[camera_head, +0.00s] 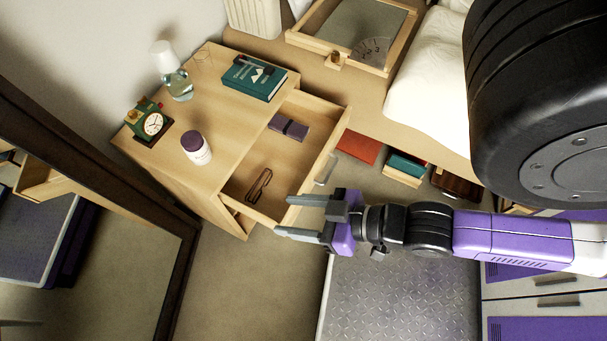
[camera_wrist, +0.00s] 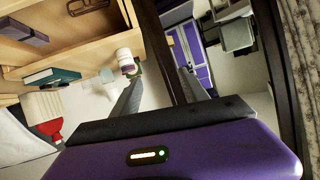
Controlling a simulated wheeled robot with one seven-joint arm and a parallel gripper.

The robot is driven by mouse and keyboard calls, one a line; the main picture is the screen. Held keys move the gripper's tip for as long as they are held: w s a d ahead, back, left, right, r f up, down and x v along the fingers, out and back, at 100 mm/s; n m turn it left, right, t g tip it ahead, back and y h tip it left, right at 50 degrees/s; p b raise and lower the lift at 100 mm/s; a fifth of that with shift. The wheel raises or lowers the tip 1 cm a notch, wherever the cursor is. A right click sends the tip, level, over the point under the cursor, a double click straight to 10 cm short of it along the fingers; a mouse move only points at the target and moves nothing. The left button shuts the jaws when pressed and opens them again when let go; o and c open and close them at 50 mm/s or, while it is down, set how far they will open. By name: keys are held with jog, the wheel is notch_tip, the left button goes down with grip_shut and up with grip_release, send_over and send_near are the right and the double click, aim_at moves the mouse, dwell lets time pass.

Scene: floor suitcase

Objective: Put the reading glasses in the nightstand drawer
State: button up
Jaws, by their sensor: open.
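The brown folded reading glasses (camera_head: 260,185) lie inside the open nightstand drawer (camera_head: 236,187), toward its lower left corner. They also show at the top of the wrist view (camera_wrist: 88,6). The drawer is pulled out of the wooden nightstand (camera_head: 215,105). My gripper (camera_head: 284,216) is open and empty, just outside the drawer's lower right corner and apart from the glasses. In the wrist view its two fingers (camera_wrist: 158,88) are spread with nothing between them.
A dark case (camera_head: 289,128) lies in the drawer. The nightstand top holds a white bottle (camera_head: 196,148), a clock (camera_head: 152,123), a carafe (camera_head: 177,83) and a teal book (camera_head: 254,79). A dark-framed mirror (camera_head: 100,250) stands at left. Books (camera_head: 357,147) lie under the bed.

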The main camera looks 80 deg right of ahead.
notch_tip(320, 180, up, 8)
jog(key=s+a+n+t, duration=0.2)
jog(key=shift+s+y, duration=0.15)
jog(key=shift+y, duration=0.15)
jog(key=shift+f, duration=0.1)
